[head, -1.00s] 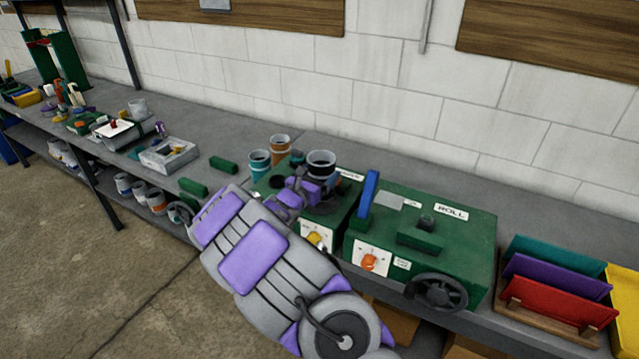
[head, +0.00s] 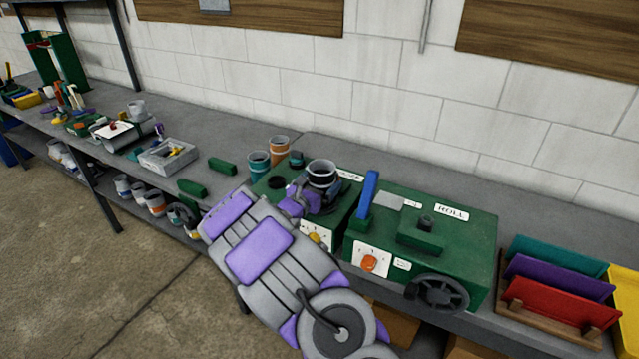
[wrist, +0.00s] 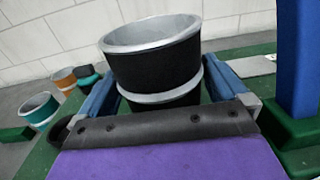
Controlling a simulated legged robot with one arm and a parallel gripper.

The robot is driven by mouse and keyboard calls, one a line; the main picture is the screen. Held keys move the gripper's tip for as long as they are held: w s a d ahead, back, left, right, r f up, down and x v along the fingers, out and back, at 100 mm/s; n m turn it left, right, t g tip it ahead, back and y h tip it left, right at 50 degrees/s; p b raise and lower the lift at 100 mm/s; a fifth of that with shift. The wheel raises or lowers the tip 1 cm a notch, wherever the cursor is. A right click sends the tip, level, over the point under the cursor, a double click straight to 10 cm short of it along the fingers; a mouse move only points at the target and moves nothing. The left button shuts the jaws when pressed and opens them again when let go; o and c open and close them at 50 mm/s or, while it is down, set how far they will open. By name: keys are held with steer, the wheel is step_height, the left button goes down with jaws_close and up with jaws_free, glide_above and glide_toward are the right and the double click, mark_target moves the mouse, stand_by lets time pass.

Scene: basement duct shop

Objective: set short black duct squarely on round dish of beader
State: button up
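The short black duct (head: 322,178), with pale metal rims, stands nearly upright over the left green machine, the beader (head: 337,227). In the wrist view the duct (wrist: 157,72) leans a little, its open top towards the upper left. My gripper (wrist: 163,88) has a blue finger against each side of the duct's lower part and appears shut on it. In the head view my gripper (head: 322,195) is at the duct's lower part. The round dish is hidden under the duct and gripper; I cannot tell whether the duct touches it.
A green machine (head: 465,245) marked ROLL, with a blue upright handle (head: 368,194), stands close on the right. Teal (head: 258,164) and orange (head: 280,148) banded cans stand behind left. Coloured panels (head: 560,290) stand in a rack at the right. Green blocks (head: 222,165) lie left.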

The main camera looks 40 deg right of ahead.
steer(key=shift+r, duration=0.1)
steer(key=p+v, duration=0.2)
steer(key=v, duration=1)
steer(key=s+d+r+m+g, duration=0.3)
steer(key=s+r+m+g, duration=0.5)
steer(key=s, duration=0.5)
steer(key=s+a+r+m+g+y, duration=0.1)
steer(key=s+a+m+g+y, duration=0.2)
steer(key=s+m, duration=0.55)
steer(key=s+a+m+t+y, duration=0.1)
steer(key=s+a+y, duration=0.3)
steer(key=a, duration=0.4)
steer(key=s+a+f+m+t+y, duration=0.1)
steer(key=s+a+m+y, duration=0.1)
steer(key=s+a+y, duration=0.3)
steer(key=s+a+f+m+t+y, duration=0.1)
steer(key=s+a+y, duration=0.4)
steer(key=a, duration=0.7)
steer(key=s+m, duration=0.1)
steer(key=s, duration=0.1)
steer(key=shift+s+f, duration=0.2)
steer(key=shift+s, duration=0.1)
steer(key=shift+d+m, duration=0.1)
steer(key=shift+m, duration=0.15)
